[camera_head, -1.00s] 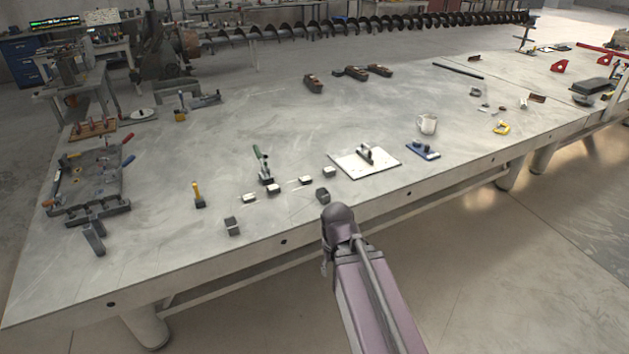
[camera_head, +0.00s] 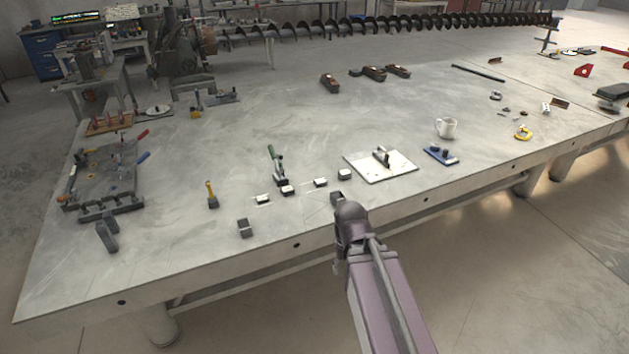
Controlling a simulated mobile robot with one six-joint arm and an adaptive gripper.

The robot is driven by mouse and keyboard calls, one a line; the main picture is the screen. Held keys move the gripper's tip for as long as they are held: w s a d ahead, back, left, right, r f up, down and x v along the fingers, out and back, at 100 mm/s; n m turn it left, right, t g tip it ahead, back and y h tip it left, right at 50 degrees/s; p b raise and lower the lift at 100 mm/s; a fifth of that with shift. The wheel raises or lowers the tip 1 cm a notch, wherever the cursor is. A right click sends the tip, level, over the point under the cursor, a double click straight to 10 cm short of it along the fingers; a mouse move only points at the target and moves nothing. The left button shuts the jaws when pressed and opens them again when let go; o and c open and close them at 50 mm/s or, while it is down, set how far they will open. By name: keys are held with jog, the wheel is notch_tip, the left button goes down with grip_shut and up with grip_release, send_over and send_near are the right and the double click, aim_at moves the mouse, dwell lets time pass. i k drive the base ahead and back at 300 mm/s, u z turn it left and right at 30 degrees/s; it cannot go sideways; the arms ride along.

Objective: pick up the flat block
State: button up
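Several small blocks lie near the front edge of the table. Low, light-topped ones are at the left (camera_head: 263,199), centre (camera_head: 320,182) and beside the clamp (camera_head: 288,190). Greyer, more cube-like ones are near the white plate (camera_head: 345,174), just behind my arm's rounded end (camera_head: 336,196), and at the front left (camera_head: 245,228). I cannot tell for sure which is the flat block. My arm rises from the bottom of the picture to the table's front edge. My gripper's fingers do not show.
A green-handled clamp (camera_head: 279,168) and a yellow-handled tool (camera_head: 211,195) stand among the blocks. A white plate with a handle (camera_head: 365,169), a blue tool (camera_head: 440,155) and a white mug (camera_head: 446,127) are to the right. A dark fixture (camera_head: 90,180) is at the left. The table's middle is clear.

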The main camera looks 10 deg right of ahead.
aim_at(318, 182)
jog(key=i, duration=0.9)
jog(key=z, duration=0.05)
